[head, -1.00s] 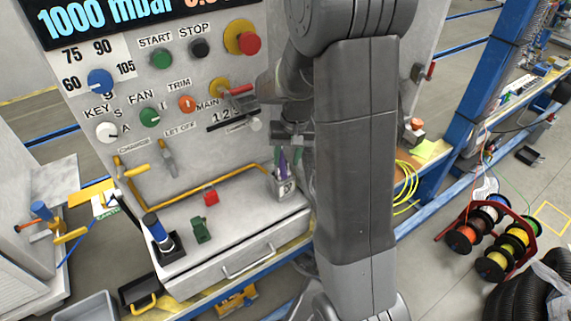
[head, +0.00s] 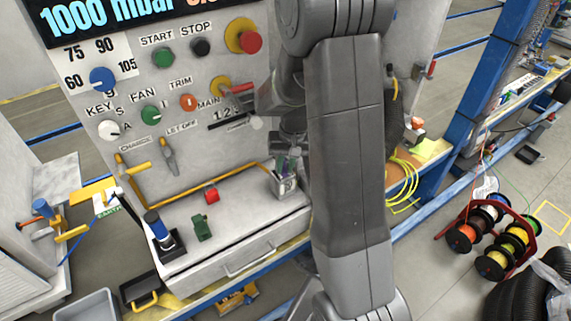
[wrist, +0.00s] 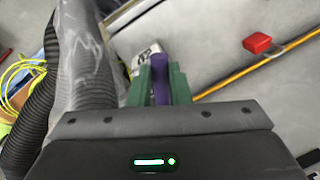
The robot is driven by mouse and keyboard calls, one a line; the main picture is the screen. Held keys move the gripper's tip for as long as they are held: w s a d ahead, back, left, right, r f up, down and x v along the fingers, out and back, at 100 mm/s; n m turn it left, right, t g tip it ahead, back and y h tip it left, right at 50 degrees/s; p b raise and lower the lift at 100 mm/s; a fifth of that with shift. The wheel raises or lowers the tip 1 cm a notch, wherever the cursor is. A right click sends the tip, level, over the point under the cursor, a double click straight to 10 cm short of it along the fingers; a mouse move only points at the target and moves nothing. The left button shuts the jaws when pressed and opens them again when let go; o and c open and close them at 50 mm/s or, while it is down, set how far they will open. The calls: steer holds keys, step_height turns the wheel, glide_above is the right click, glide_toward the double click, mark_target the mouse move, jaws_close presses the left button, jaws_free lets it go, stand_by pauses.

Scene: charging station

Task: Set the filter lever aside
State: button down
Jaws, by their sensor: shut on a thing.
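My gripper (wrist: 160,85) has green fingers shut on a slim purple piece (wrist: 160,88), which I take to be the filter lever. Its lower part is hidden by the fingers and the wrist housing. In the head view my gripper (head: 289,165) is small and partly covered by my arm, just above a grey holder (head: 285,188) with a dark number on it. The holder also shows behind the fingers in the wrist view (wrist: 146,52). I cannot tell whether the purple piece is inside the holder or only in front of it.
A red block (head: 212,195), a green part (head: 202,228) and a blue-topped black stand (head: 160,232) sit on the grey ledge (head: 245,215). A yellow rail (head: 215,184) runs behind them. A dark corrugated hose (wrist: 28,120) passes left of the gripper in the wrist view.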

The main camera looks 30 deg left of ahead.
steer(key=s+a+m+t, duration=0.1)
steer(key=a+m, duration=0.9)
steer(key=m, duration=0.2)
steer(key=shift+s+m+t, duration=0.15)
steer(key=shift+m+t, duration=0.15)
steer(key=shift+t, duration=0.1)
steer(key=shift+a, duration=0.1)
stand_by(0.3)
steer(key=c, duration=1.3)
jaws_free()
steer(key=shift+c, duration=0.2)
step_height(320, 180, up, 14)
steer(key=d, duration=0.1)
steer(key=shift+s+d+f+b, duration=0.15)
steer(key=shift+s+d+b, duration=0.15)
steer(key=shift+s+d, duration=0.15)
